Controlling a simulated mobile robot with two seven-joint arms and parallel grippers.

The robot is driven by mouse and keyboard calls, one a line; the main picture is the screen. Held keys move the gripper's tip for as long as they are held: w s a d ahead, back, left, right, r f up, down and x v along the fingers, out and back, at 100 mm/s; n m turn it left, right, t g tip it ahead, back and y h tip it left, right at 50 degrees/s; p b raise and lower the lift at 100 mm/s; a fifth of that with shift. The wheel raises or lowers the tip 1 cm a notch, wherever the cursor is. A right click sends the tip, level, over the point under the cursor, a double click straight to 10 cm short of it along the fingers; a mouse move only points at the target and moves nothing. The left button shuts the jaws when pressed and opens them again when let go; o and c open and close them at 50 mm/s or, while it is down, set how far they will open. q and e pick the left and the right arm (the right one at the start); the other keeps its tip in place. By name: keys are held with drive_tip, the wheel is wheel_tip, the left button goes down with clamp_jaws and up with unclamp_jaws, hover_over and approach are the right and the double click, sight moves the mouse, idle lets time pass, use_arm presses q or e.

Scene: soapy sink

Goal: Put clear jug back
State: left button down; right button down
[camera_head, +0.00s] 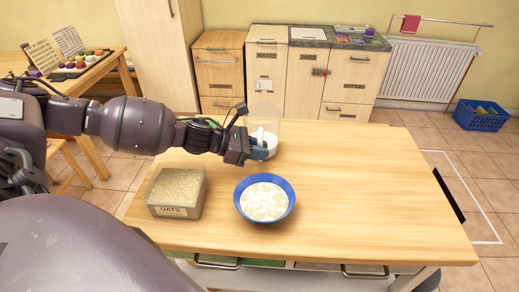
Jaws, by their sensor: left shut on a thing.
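The clear jug (266,127) is a see-through vessel with some white liquid low inside it, near the back edge of the wooden table. My left gripper (256,147) reaches in from the left and is shut on the jug at its near side. The fingers partly hide the jug's lower part, and I cannot tell whether its base touches the table. My right gripper does not show.
A blue bowl (264,217) with milky, flaky contents stands in front of the jug. A clear box labelled OATS (165,209) stands to its left. The right side of the table (375,190) is clear. Cabinets (347,75) stand beyond the table.

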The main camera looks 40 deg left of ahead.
use_arm(q)
drive_tip(key=shift+f, duration=0.1)
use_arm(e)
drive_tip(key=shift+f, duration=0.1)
use_arm(q)
drive_tip(key=c, duration=1.1)
unclamp_jaws()
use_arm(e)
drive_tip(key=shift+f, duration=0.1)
use_arm(q)
drive_tip(key=shift+s+a+r, duration=0.3)
drive_tip(key=p+v, duration=0.2)
drive_tip(key=v, duration=0.9)
drive_tip(key=shift+p, duration=0.4)
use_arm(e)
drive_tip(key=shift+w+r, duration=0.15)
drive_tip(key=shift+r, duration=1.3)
use_arm(q)
drive_tip(key=shift+r, duration=0.15)
